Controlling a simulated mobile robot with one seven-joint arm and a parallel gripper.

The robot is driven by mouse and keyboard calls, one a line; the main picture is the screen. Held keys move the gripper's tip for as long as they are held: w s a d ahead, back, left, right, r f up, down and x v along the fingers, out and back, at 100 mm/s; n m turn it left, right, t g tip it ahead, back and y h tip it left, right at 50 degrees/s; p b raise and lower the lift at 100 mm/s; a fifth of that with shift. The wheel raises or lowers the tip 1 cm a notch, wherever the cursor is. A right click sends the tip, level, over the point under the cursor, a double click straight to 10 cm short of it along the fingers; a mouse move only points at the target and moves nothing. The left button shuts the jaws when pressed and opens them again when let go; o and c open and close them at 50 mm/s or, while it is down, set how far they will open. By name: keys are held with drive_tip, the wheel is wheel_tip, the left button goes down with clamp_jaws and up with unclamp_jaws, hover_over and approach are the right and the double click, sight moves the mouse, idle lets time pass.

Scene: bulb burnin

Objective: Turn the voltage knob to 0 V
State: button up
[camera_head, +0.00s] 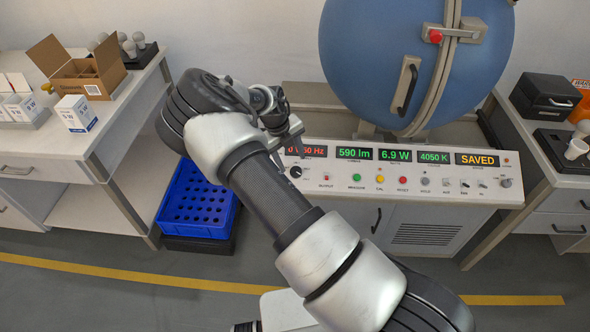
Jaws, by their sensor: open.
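The voltage knob is likely the small black knob (296,171) at the left end of the white control panel (345,185), though its label is too small to read. Its pointer setting cannot be made out. The red display (313,151) above it is partly hidden by my arm; "50 Hz" shows, with a partly covered reading, apparently 0 V, to its left. My gripper (290,136) is open and empty, just above and behind the knob, apart from it. The arm hides part of the gripper and the panel's left edge.
Several buttons, switches and a grey knob (506,183) line the panel. Green displays and a yellow "SAVED" display (478,159) sit above them. A blue sphere (350,60) stands behind. A blue crate (198,230) is at left, between the panel and a side bench (60,145).

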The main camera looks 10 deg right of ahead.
drive_tip(key=x, duration=0.6)
drive_tip(key=shift+d+f, duration=0.1)
drive_tip(key=shift+f, duration=0.15)
drive_tip(key=shift+c, duration=0.2)
drive_tip(key=c, duration=1)
